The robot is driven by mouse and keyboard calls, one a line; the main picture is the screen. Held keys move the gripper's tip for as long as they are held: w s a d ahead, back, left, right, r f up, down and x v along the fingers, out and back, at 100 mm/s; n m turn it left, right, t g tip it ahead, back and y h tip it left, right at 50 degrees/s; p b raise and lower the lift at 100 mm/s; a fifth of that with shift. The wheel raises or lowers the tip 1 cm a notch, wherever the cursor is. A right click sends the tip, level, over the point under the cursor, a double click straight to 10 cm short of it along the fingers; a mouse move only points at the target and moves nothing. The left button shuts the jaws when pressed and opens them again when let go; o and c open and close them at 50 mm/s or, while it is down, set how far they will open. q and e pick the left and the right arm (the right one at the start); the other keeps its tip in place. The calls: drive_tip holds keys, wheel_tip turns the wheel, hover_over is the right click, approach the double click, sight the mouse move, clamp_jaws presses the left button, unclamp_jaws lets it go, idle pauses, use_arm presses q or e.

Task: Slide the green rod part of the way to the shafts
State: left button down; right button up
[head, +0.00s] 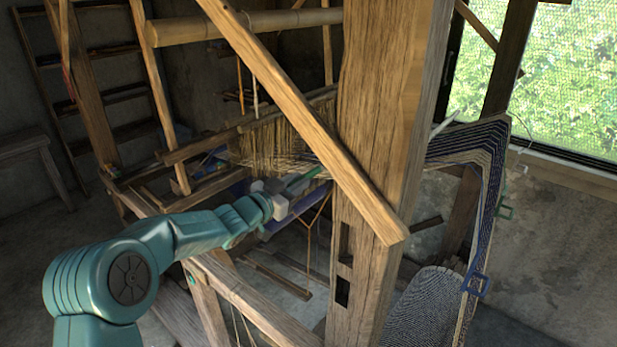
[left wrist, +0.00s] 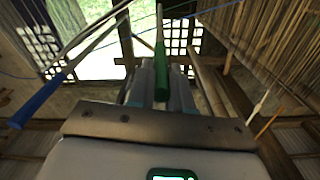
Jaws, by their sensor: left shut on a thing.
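My left gripper (head: 287,195) reaches into the loom from the left in the head view. It is shut on the green rod (head: 304,180), which points up and right beside the hanging threads of the shafts (head: 265,145). In the left wrist view the green rod (left wrist: 160,62) stands between the two grey fingers of the left gripper (left wrist: 160,85), and its thinner, pale end runs away from me. The far end of the rod is hidden in the head view by the diagonal beam. My right gripper is not in view.
A thick wooden post (head: 385,120) and a diagonal beam (head: 310,120) stand just right of the gripper. A lower rail (head: 250,295) runs below the arm. A blue-handled rod (left wrist: 38,102) shows at left in the wrist view. Striped woven cloth (head: 470,150) hangs right of the post.

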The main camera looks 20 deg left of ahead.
use_arm(q)
drive_tip(key=shift+w+a+f, duration=0.25)
drive_tip(key=shift+a, duration=0.3)
drive_tip(key=shift+s+d+r, duration=0.1)
drive_tip(key=shift+s+d, duration=0.05)
drive_tip(key=shift+d, duration=0.15)
drive_tip(key=c, duration=1.3)
unclamp_jaws()
drive_tip(key=shift+c, duration=0.2)
drive_tip(key=shift+o, duration=1.4)
drive_tip(key=shift+w+a, duration=0.2)
drive_tip(key=shift+s, duration=0.4)
drive_tip(key=b+v, duration=0.4)
drive_tip(key=v, duration=1.1)
drive_tip(key=shift+s+a+b, duration=0.2)
drive_tip(key=shift+s+b, duration=0.15)
drive_tip(key=shift+b, duration=0.05)
